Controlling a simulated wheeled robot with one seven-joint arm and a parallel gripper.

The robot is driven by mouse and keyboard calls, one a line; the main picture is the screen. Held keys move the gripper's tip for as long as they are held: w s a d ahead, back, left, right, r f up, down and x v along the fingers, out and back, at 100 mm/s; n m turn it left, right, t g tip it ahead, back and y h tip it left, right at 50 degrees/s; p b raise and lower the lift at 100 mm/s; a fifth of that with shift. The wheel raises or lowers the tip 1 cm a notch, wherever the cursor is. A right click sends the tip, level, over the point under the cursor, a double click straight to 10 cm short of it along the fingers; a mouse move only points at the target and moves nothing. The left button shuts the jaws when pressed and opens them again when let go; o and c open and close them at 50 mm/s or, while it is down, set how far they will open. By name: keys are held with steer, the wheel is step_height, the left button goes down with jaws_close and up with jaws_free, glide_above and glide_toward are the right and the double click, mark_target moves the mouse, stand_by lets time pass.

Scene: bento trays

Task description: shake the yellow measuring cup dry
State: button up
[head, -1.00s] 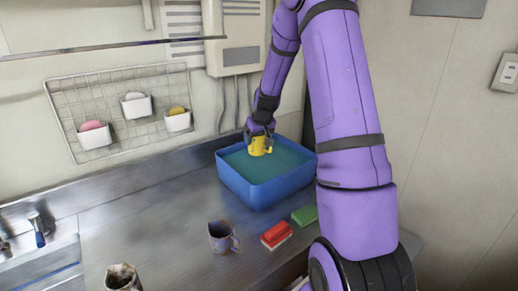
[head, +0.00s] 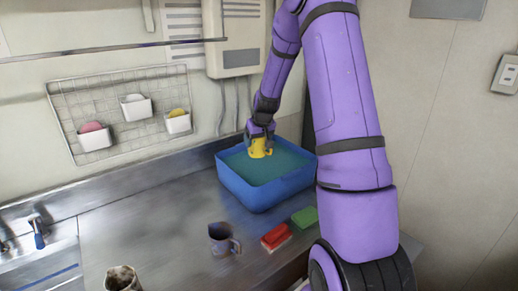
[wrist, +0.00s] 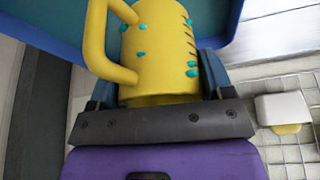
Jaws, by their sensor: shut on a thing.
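The yellow measuring cup (head: 261,148) is held over the blue basin of teal water. It also shows large in the wrist view (wrist: 160,50), with its handle on the left, dark measuring marks on the right and several teal drops on its wall. My gripper (head: 260,138) is shut on the cup, with a finger on each side of it in the wrist view (wrist: 160,88). The blue basin (head: 262,197) stands on the counter. In the head view I cannot tell how far the cup is above the water.
A dark mug (head: 221,239) stands on the counter (head: 150,225), left of a red sponge (head: 275,238) and a green sponge (head: 304,216). A sink (head: 45,265) is at the lower left. A wire rack (head: 105,75) with white holders hangs on the wall. The counter's middle is clear.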

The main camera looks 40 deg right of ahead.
steer(key=shift+r, duration=1.55)
steer(key=shift+f, duration=1.75)
